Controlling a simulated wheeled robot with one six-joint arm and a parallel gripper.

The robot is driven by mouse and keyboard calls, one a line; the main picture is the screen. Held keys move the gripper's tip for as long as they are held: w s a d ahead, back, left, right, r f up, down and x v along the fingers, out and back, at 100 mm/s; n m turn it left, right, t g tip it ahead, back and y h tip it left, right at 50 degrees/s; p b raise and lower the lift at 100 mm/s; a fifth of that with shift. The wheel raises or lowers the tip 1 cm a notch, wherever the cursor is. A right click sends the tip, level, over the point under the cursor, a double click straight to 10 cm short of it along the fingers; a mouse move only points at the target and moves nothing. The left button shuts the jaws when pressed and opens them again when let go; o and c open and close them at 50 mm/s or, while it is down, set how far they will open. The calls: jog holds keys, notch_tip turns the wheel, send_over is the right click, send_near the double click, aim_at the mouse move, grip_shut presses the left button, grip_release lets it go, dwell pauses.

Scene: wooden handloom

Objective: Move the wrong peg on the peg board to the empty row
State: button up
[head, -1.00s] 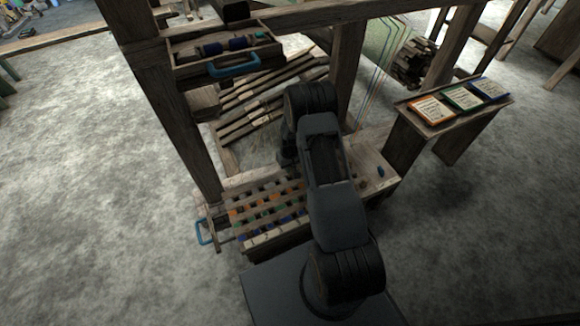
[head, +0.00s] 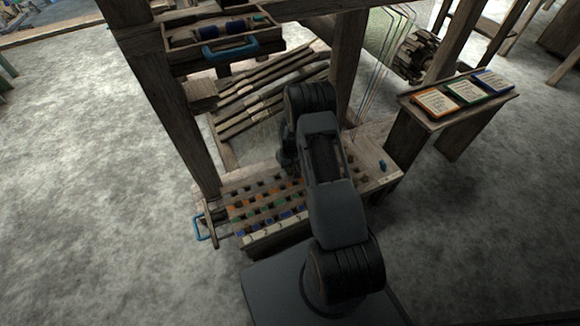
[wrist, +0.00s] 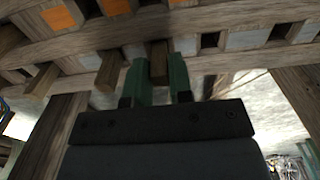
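The wooden peg board (head: 264,236) lies low at the front of the loom in the head view, with rows of orange, green and blue pegs and dark holes. A blue peg (head: 383,164) stands apart at its right end. My arm covers part of the board, and I cannot tell which peg is wrong. In the wrist view, the two green fingers of my gripper (wrist: 161,82) flank a brown wooden peg (wrist: 158,62) at the board's edge. The fingers are very close to its sides; whether they touch it is unclear.
Other brown pegs (wrist: 107,72) jut out left of my gripper in the wrist view. A drawer with a blue handle (head: 230,48) is above the board. A stand with several coloured cards (head: 437,102) is at the right. Loom posts rise close by; the floor at left is clear.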

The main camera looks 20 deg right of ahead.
jog(key=o, duration=0.4)
jog(key=shift+r, duration=0.1)
notch_tip(320, 180, up, 14)
jog(key=p, duration=0.4)
jog(key=shift+f+p, duration=0.2)
jog(key=shift+p, duration=0.15)
